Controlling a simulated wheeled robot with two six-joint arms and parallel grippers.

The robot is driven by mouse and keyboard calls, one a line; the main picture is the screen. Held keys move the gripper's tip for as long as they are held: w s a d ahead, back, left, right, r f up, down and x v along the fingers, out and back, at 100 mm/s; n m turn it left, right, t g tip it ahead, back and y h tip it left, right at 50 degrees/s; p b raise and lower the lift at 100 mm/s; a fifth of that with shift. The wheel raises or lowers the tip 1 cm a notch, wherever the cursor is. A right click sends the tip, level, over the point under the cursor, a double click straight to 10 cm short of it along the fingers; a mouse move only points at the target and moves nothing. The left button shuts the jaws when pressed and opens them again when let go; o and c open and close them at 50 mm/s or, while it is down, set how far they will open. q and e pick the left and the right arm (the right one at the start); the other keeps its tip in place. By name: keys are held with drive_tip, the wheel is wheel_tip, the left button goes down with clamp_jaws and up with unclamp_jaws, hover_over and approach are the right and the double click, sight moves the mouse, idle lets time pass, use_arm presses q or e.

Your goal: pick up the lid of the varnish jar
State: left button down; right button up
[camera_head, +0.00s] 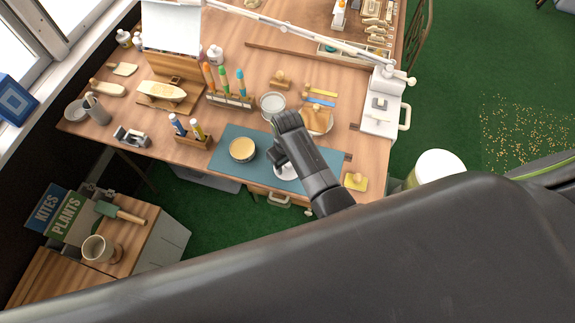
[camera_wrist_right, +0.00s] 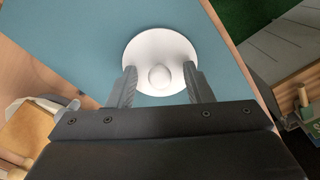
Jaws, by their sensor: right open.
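The lid (camera_wrist_right: 147,48) is a white disc with a round knob, lying knob up on the blue-green mat (camera_wrist_right: 75,38). In the head view the lid (camera_head: 284,173) is partly hidden by my right arm. My right gripper (camera_wrist_right: 160,78) is open, its two fingers on either side of the knob and over the lid's near part. Whether they touch the lid I cannot tell. In the head view the right gripper (camera_head: 279,157) is beside the lid. The jar (camera_head: 242,149), open with amber content, stands on the mat to the left. My left gripper is not in view.
A glass bowl (camera_head: 272,103) stands behind the mat. A rack of colourful-handled tools (camera_head: 229,99) and a holder with tubes (camera_head: 193,140) stand to the left. A yellow sponge-like block (camera_head: 355,182) lies right of the mat. The mat around the lid is mostly clear.

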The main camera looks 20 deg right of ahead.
clamp_jaws()
idle(0.3)
